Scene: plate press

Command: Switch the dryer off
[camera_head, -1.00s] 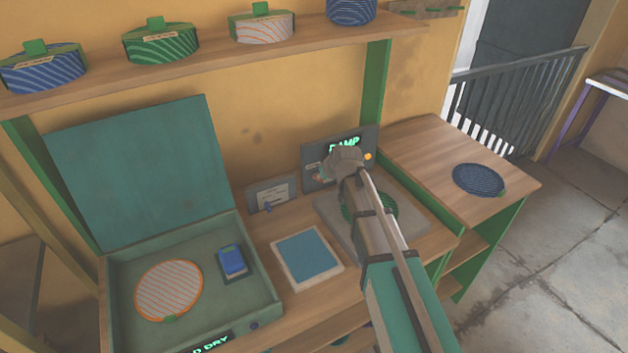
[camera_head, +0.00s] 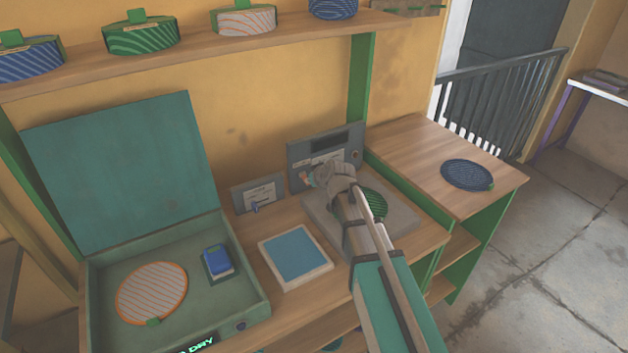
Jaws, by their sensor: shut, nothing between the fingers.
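A grey panel (camera_head: 297,152) stands upright behind a grey slab (camera_head: 407,216), apparently the dryer. Its display (camera_head: 338,143) is dark and its round indicator at the right shows no glow. A green striped plate (camera_head: 374,203) lies on the slab, partly hidden by my arm. My gripper (camera_head: 308,179) is shut and empty in front of the panel's lower left part. It hides part of the panel there, including any switch. I cannot tell whether it touches the panel.
An open teal case (camera_head: 250,295) at left holds an orange-rimmed plate (camera_head: 152,291) and a blue block (camera_head: 217,260); its front display glows with "DRY". A blue pad (camera_head: 296,254) lies between. A blue plate (camera_head: 467,174) lies on the right table. A shelf (camera_head: 190,58) runs above.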

